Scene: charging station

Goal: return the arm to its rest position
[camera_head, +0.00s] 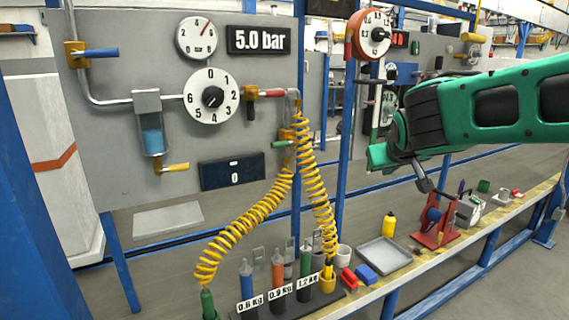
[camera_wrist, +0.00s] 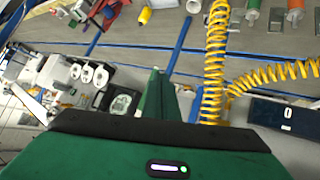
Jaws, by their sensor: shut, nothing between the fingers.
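My green arm (camera_head: 500,105) reaches in from the right edge in the head view. Its end, with my gripper (camera_head: 378,158), hangs in free air above the workbench and to the right of the yellow coiled hoses. In the wrist view my gripper (camera_wrist: 168,82) shows as green fingers pointing away from the camera. They are shut and hold nothing. The green wrist housing (camera_wrist: 150,150) with a small light fills the bottom of that view and hides what is behind it.
Yellow coiled hoses (camera_head: 318,190) hang from the grey gauge panel (camera_head: 110,150). The workbench (camera_head: 410,262) carries a grey tray (camera_head: 384,252), a yellow bottle (camera_head: 389,224), a red fixture (camera_head: 434,236) and labelled tools in a rack. Blue posts (camera_head: 347,110) stand behind.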

